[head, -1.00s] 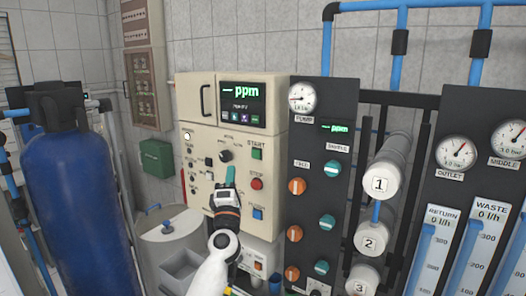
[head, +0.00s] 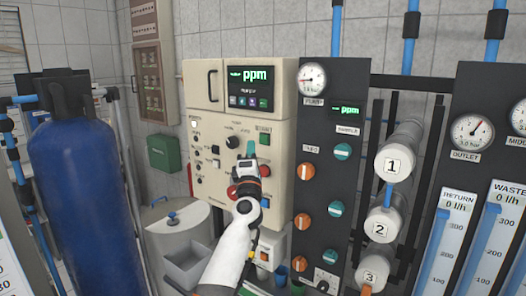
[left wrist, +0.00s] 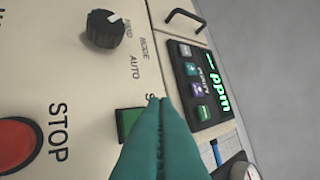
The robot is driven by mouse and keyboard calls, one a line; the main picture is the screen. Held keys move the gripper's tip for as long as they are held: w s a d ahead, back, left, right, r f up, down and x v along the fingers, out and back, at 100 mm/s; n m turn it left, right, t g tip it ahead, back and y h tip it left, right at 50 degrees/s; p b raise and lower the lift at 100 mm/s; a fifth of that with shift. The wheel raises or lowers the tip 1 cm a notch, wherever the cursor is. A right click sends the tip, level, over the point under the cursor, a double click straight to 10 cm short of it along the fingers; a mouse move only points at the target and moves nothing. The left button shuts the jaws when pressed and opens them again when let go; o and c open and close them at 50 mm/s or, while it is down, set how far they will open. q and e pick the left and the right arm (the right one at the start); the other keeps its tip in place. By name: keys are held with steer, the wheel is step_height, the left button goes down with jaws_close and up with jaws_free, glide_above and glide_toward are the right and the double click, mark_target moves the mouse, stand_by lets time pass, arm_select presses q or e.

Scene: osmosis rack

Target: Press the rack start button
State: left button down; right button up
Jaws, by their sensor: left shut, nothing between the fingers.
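The cream control panel (head: 217,137) of the rack carries the green START button (head: 265,139), just below its label. In the left wrist view the green button (left wrist: 127,122) is partly covered by my fingers. My left gripper (head: 251,148) has teal fingers, which are shut with nothing between them. Their tips are just left of the START button in the head view. In the left wrist view the closed tips (left wrist: 160,100) overlap the button's edge and its label. I cannot tell whether they touch the panel. My right gripper is not in view.
The red STOP button (left wrist: 18,132) lies near START, and a black selector knob (head: 232,142) is to its left in the head view. The ppm display (head: 249,88) is above. A dark panel with orange and teal knobs (head: 305,172) stands to the right.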

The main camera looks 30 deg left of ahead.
mark_target(259, 134)
arm_select(q)
steer(key=shift+w+d+b, duration=0.15)
steer(key=shift+w+b, duration=0.55)
steer(key=shift+w, duration=0.7)
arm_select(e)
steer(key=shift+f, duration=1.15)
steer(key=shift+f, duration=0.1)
arm_select(q)
steer(key=shift+w+b, duration=0.3)
steer(key=shift+w, duration=0.1)
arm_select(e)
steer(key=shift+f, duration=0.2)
